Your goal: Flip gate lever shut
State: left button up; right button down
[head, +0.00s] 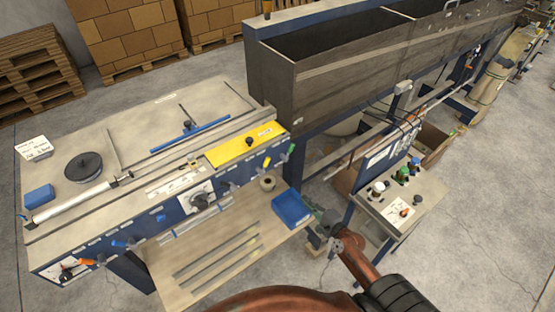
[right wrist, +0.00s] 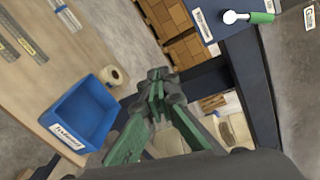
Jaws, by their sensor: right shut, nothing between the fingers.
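A laminating bench has a blue front panel (head: 150,228) with a row of small levers. In the right wrist view a green-handled lever (right wrist: 258,17) with a white round end sits on a blue face beside a white label. My right gripper (head: 313,210) is below the panel's right end, beside the blue bin, apart from the levers. It is shut and empty in the right wrist view (right wrist: 157,80).
The blue bin (head: 291,209) and a tape roll (head: 267,183) are on the lower shelf (head: 190,272). A control stand (head: 425,190) with knobs stands to the right. A long dark trough (head: 350,65) is behind. A yellow plate (head: 240,146) lies on the bench top.

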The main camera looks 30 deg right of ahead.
notch_tip(320, 180, up, 13)
jog(key=w+a+m+t+y+p, duration=0.1)
jog(key=a+m, duration=0.1)
jog(key=shift+a+t, duration=0.35)
jog(key=shift+t, duration=0.05)
jog(key=shift+w, duration=0.2)
jog(key=w+a+r+p, duration=0.2)
jog(key=w+a+p, duration=0.2)
jog(key=w, duration=0.6)
jog(key=shift+w+a+p, duration=0.2)
jog(key=shift+a+p, duration=0.15)
jog(key=shift+p, duration=0.55)
jog(key=shift+a+r, duration=0.15)
jog(key=shift+r, duration=0.1)
